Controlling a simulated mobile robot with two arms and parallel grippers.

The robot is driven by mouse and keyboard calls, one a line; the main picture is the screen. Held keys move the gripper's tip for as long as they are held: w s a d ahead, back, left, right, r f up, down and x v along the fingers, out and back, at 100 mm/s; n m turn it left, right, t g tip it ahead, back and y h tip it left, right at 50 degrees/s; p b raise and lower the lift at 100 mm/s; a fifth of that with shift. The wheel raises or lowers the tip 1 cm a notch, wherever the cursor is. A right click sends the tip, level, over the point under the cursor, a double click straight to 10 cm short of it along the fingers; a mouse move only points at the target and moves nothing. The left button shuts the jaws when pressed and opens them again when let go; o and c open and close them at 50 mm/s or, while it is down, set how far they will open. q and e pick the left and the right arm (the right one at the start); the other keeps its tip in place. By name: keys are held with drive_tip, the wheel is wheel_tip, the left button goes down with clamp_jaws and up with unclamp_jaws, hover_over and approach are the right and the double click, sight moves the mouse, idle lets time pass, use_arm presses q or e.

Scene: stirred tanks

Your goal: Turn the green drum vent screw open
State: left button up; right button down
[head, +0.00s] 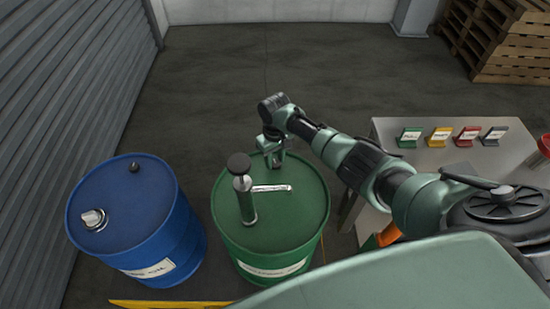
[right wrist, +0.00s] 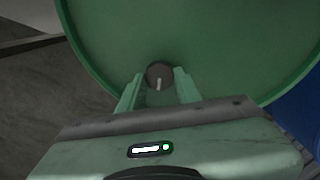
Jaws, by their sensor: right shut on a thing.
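The green drum (head: 290,222) stands upright in the middle of the head view. In the right wrist view its green lid (right wrist: 215,40) fills the upper part. The vent screw (right wrist: 159,72), a dark round cap with a pale mark, is near the lid's rim. My right gripper (head: 273,160) reaches down to the far side of the lid. In the right wrist view its fingers (right wrist: 158,88) are shut on the vent screw, one on each side. In the head view the gripper hides the screw. My left gripper is in neither view.
A hand pump (head: 245,199) with a black top and pale spout (head: 271,188) stands on the green drum. A blue drum (head: 130,215) is to the left. A grey table (head: 455,160) with several coloured tags is at right; pallets (head: 500,40) are behind.

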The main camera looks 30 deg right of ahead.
sight(274, 163)
drive_tip(key=n, duration=0.3)
drive_tip(key=shift+r+n, duration=0.1)
drive_tip(key=shift+n, duration=0.3)
drive_tip(key=n, duration=0.3)
drive_tip(key=shift+a+n+p, duration=0.1)
drive_tip(key=shift+n+p, duration=0.2)
drive_tip(key=n, duration=0.3)
drive_tip(key=shift+n, duration=0.3)
drive_tip(key=shift+s+n, duration=0.1)
drive_tip(key=shift+n, duration=1.6)
drive_tip(key=c, duration=1)
unclamp_jaws()
wheel_tip(274, 163, up, 8)
drive_tip(key=shift+f, duration=0.1)
